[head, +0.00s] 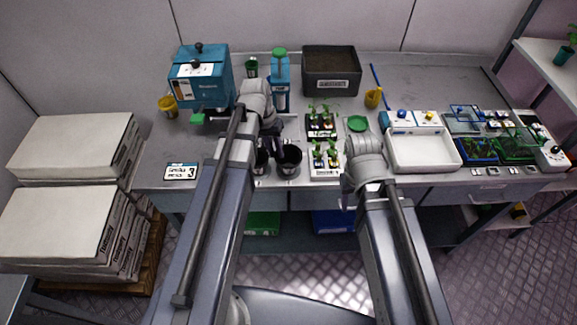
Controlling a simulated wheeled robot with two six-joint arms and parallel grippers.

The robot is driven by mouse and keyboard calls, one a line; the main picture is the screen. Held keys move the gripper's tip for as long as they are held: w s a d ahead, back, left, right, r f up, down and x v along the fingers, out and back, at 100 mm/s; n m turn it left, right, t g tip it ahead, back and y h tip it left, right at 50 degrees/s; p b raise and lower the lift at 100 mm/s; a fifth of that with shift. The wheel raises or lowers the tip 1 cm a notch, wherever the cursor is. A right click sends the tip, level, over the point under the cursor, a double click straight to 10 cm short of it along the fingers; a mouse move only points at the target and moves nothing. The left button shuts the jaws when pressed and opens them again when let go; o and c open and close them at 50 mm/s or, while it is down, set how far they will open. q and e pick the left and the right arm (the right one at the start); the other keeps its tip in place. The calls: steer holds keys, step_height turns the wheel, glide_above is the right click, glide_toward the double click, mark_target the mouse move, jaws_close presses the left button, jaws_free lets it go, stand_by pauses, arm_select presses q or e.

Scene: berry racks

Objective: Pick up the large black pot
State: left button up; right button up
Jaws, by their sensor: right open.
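A large black pot (289,161) stands upright near the front edge of the bench, just right of my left arm. A second black pot (261,160) stands to its left, partly hidden by my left arm. My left gripper (272,130) is above and behind the pots, pointing down; its fingers are dark and small, so their opening is unclear. My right gripper (345,203) is open near the bench's front edge, right of the pots and mostly hidden by its own wrist.
Seedling trays (326,171) stand right of the large pot, with a white tray (424,151) further right. A dark soil bin (331,87), a blue machine (201,82) and a blue bottle (280,76) stand behind. A number 3 sign (181,172) lies left on otherwise clear bench.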

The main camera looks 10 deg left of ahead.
mark_target(279, 159)
arm_select(q)
steer(key=f+b, duration=0.1)
steer(key=f, duration=0.1)
steer(key=d+f+b, duration=0.1)
steer(key=f+b, duration=0.1)
steer(key=shift+f+b, duration=0.15)
steer(key=shift+b, duration=0.15)
steer(key=shift+s, duration=0.1)
jaws_close()
